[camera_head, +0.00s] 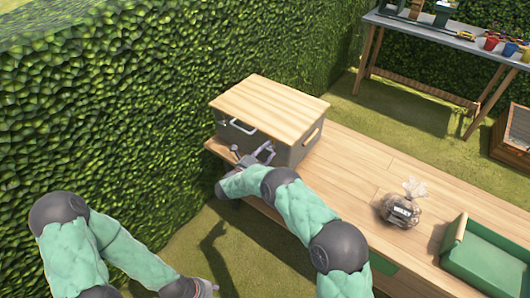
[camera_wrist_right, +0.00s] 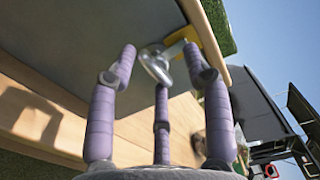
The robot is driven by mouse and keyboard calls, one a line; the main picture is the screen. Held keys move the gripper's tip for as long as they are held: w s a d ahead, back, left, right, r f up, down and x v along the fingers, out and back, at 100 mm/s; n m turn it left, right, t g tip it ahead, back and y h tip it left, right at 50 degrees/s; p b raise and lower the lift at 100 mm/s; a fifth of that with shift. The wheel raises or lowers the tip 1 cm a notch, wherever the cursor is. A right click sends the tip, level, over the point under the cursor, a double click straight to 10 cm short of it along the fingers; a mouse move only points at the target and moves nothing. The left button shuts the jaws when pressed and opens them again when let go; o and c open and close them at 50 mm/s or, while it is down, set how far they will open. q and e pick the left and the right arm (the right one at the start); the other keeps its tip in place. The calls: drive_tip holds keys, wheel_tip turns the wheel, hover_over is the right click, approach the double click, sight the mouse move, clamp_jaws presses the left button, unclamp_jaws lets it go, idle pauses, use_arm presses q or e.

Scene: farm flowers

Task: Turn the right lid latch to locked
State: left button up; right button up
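A grey box with a pale wooden lid (camera_head: 272,103) stands at the far left end of the wooden bench. My right gripper (camera_head: 256,155) is at the box's front face, near its right corner. In the right wrist view, the metal latch (camera_wrist_right: 155,66) with a yellow mount (camera_wrist_right: 181,40) sits on the box near the lid's edge. The purple fingers of my right gripper (camera_wrist_right: 160,75) are spread around the latch; I cannot tell whether they touch it. My left gripper (camera_head: 205,288) hangs low at the bottom, off the bench, partly out of frame.
The wooden bench (camera_head: 350,165) is clear between the box and a clear bag with dark contents (camera_head: 402,208). A green bin (camera_head: 488,255) is at the lower right. A work table (camera_head: 425,30) with pots stands at the back right. A hedge (camera_head: 110,110) rises behind and left.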

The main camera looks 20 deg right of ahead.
drive_tip(key=shift+s+f, duration=0.2)
drive_tip(key=shift+f, duration=0.05)
drive_tip(key=v, duration=1.2)
idle(0.4)
drive_tip(key=s+d+f+n+g+y+p, duration=0.15)
drive_tip(key=s+f+n+y, duration=0.25)
drive_tip(key=f+n+y, duration=0.95)
drive_tip(key=s+a+f+n+g+y+p, duration=0.1)
drive_tip(key=s+n+g, duration=0.3)
drive_tip(key=s, duration=1.1)
drive_tip(key=s+f+n+g+y+p, duration=0.1)
drive_tip(key=s+n+g+y, duration=0.2)
drive_tip(key=s, duration=1.2)
drive_tip(key=n+g, duration=0.2)
drive_tip(key=n, duration=0.3)
drive_tip(key=shift+a+f+n+y+p, duration=0.3)
drive_tip(key=shift+a+n+y, duration=0.05)
drive_tip(key=shift+a, duration=0.05)
drive_tip(key=shift+s, duration=0.1)
